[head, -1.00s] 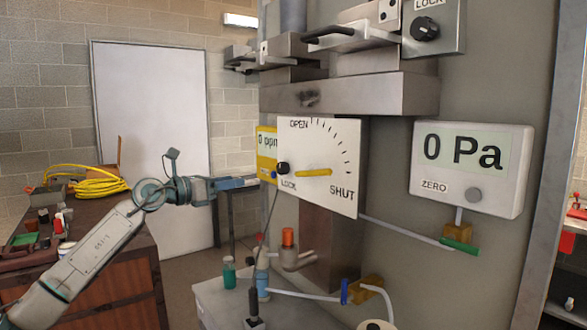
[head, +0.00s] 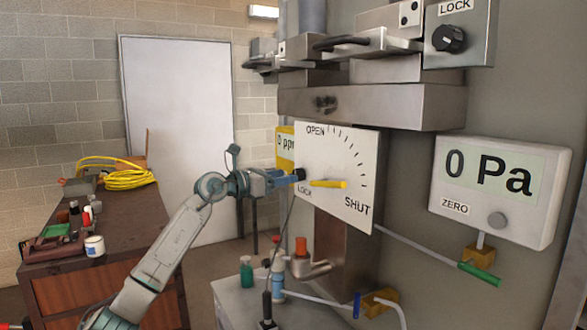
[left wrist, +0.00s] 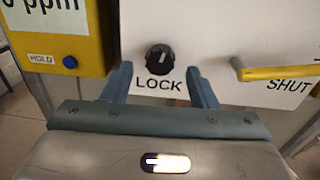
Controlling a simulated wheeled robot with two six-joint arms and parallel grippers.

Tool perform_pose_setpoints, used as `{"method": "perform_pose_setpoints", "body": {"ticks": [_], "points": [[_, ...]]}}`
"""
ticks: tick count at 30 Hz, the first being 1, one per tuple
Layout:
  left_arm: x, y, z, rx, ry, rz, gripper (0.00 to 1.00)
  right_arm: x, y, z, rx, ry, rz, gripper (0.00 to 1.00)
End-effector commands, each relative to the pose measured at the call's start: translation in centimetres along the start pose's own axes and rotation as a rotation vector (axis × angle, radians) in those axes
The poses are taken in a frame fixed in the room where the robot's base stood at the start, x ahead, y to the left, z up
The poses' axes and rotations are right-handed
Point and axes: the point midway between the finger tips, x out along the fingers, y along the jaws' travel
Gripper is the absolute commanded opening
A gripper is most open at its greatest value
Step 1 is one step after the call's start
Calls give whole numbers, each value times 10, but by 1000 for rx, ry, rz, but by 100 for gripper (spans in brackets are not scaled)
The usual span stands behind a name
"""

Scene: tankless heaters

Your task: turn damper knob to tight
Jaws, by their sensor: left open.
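A white damper plate (head: 330,150) reads OPEN at the top and SHUT at the lower right, with a yellow lever (head: 328,183) pointing right. At its lower left is a small black knob (head: 300,174) labelled LOCK. In the left wrist view the black knob (left wrist: 160,58) has a white mark pointing up and slightly right. My left gripper (head: 286,177) is open in front of the knob. In the left wrist view its two fingers (left wrist: 162,88) lie either side of the LOCK label, apart from the knob. My right gripper is not in view.
A yellow ppm meter (left wrist: 62,40) is just left of the plate. Another black LOCK knob (head: 448,39) sits on a box at the upper right. A 0 Pa gauge (head: 497,188) hangs at the right. A bench (head: 100,265) with a yellow cable coil (head: 128,180) stands at the left.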

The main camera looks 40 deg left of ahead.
Motion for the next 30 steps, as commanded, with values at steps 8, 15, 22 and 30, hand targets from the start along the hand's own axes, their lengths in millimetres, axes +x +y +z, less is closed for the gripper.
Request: {"method": "perform_pose_setpoints", "body": {"ticks": [8, 15, 22, 30], "points": [[32, -1, 2, -3, -1, -1, 53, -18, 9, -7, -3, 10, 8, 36], [40, -1, 0, -1, 1, -1, 53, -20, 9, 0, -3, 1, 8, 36], [40, 0, 0, 0, 1, 0, 47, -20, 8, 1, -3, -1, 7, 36], [40, 0, 0, 0, 1, 0, 9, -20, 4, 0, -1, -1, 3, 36]]}}
